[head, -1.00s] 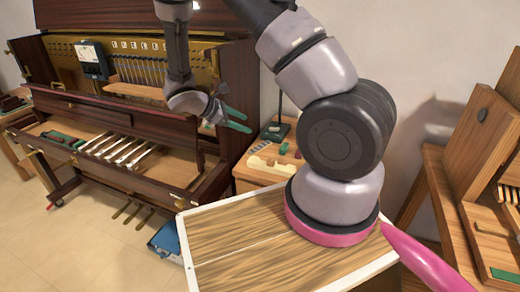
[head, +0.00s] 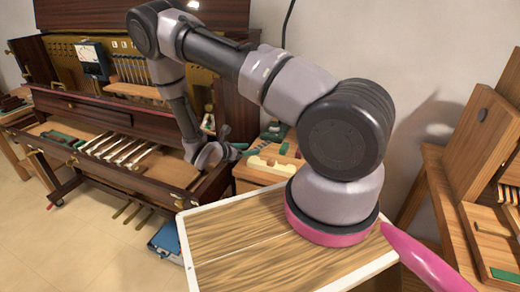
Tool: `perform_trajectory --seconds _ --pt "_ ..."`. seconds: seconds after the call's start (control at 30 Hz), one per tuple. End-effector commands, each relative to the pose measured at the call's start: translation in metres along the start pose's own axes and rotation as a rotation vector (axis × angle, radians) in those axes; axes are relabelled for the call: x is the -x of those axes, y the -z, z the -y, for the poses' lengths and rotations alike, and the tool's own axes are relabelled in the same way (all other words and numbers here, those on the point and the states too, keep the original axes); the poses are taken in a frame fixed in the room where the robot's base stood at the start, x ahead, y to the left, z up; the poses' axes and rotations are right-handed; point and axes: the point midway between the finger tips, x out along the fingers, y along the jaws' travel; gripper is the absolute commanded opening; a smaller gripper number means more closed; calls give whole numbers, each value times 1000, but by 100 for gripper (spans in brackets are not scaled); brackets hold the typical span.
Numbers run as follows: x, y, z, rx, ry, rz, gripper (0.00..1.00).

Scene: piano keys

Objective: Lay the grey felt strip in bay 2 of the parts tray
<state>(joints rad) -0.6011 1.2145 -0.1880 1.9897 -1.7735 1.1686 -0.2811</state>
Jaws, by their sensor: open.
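I cannot tell whether this is part of the parts tray. I cannot make out the grey felt strip or bay 2 in this view; my gripper and arm cover part of that area.
The opened upright piano (head: 110,120) stands at left with several white keys (head: 118,150) on its keybed. A blue object (head: 167,238) lies below it. A wooden bench (head: 455,205) with a raised panel is at right. Floor at front left is clear.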

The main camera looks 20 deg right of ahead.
Motion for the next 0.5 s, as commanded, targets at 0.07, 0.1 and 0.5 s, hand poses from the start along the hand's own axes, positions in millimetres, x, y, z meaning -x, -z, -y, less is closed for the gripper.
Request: perform_trajectory --seconds 0.07,0.1,0.5 --pt "-13 -2 1 -1 4 1 68" --pt "-19 -3 1 -1 5 1 68" --pt "-48 -4 0 -1 1 0 68"
